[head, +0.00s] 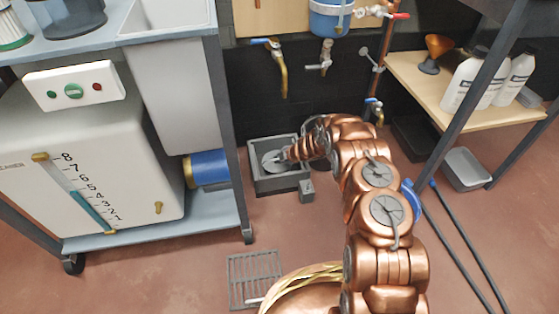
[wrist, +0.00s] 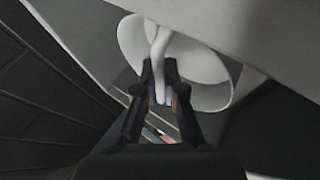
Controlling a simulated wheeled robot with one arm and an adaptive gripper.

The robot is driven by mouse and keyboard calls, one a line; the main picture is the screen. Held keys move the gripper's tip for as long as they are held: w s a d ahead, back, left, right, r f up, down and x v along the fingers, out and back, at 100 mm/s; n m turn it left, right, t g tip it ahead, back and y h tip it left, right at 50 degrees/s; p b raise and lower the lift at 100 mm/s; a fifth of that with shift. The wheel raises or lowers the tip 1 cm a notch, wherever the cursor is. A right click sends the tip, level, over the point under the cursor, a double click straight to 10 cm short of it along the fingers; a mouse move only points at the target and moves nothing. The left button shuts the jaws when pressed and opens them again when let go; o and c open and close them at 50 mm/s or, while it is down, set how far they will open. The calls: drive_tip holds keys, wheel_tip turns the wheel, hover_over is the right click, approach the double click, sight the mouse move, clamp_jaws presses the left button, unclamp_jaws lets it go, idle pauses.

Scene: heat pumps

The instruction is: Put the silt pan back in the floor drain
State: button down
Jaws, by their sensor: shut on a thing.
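The silt pan shows in the wrist view as a pale round dish (wrist: 130,40) with an upright curved handle (wrist: 161,50). My gripper (wrist: 160,92) is shut on that handle. In the head view the pan (head: 270,161) is a small grey disc within the outline of the floor drain (head: 262,185), a grey square box by the dark wall. My gripper (head: 284,156) reaches in at its right side and hides part of the pan. I cannot tell whether the pan rests on the drain's bottom or hangs above it.
A grey grate (head: 255,280) lies on the red floor in front of the drain. A blue-topped cart with a white machine (head: 90,150) stands at left. Brass taps (head: 283,80) hang above the drain. A shelf with white bottles (head: 465,80) and a grey tray (head: 466,168) are at right.

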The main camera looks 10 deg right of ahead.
drive_tip(key=c, duration=1.3)
unclamp_jaws()
drive_tip(key=shift+f, duration=0.1)
